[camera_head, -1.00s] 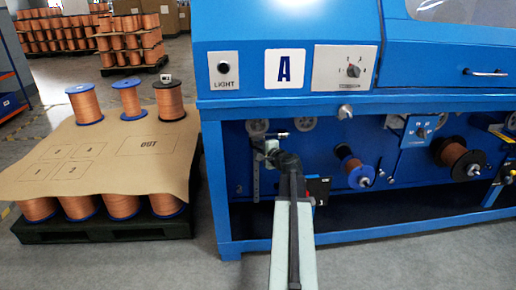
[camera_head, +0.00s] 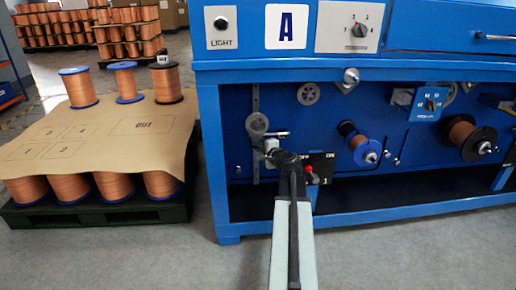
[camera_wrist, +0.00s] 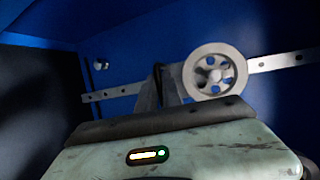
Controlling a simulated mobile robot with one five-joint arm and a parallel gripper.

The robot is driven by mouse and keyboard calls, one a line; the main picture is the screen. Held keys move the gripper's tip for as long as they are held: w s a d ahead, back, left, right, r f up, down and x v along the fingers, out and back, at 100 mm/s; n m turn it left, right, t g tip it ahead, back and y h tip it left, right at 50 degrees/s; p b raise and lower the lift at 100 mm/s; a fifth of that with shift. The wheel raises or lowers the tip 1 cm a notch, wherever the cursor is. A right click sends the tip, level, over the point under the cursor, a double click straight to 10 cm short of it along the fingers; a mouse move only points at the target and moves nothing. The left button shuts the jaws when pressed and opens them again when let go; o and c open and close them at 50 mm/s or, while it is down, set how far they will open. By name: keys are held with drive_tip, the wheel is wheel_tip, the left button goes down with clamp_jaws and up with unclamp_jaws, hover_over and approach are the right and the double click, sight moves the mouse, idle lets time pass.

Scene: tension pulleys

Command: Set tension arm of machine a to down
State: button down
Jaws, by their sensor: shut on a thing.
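Machine A, a blue cabinet with a white A plate (camera_head: 286,26), fills the head view's middle and right. Its tension arm carries a grey spoked pulley (camera_head: 257,124) in front of a vertical slotted metal strip (camera_head: 255,100). The strip shows above and below the pulley. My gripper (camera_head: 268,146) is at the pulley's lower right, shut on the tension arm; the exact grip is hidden. In the wrist view the pulley (camera_wrist: 214,71) is just right of my fingers (camera_wrist: 166,86), and the strip (camera_wrist: 285,60) runs behind them.
A second pulley (camera_head: 308,93) sits higher to the right. A red switch (camera_head: 311,176) on a black box is close right of my arm. Copper spools (camera_head: 360,143) stick out farther right. A pallet with a brown sheet (camera_head: 45,135) and spools stands left.

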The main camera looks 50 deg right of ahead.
drive_tip(key=c, duration=1.5)
unclamp_jaws()
drive_tip(key=shift+w+a+r, duration=0.15)
drive_tip(key=shift+a, duration=0.05)
drive_tip(key=shift+c, duration=0.2)
drive_tip(key=shift+d, duration=0.1)
drive_tip(key=shift+d, duration=0.1)
drive_tip(key=p+v, duration=0.1)
drive_tip(key=v, duration=0.7)
drive_tip(key=shift+p, duration=0.3)
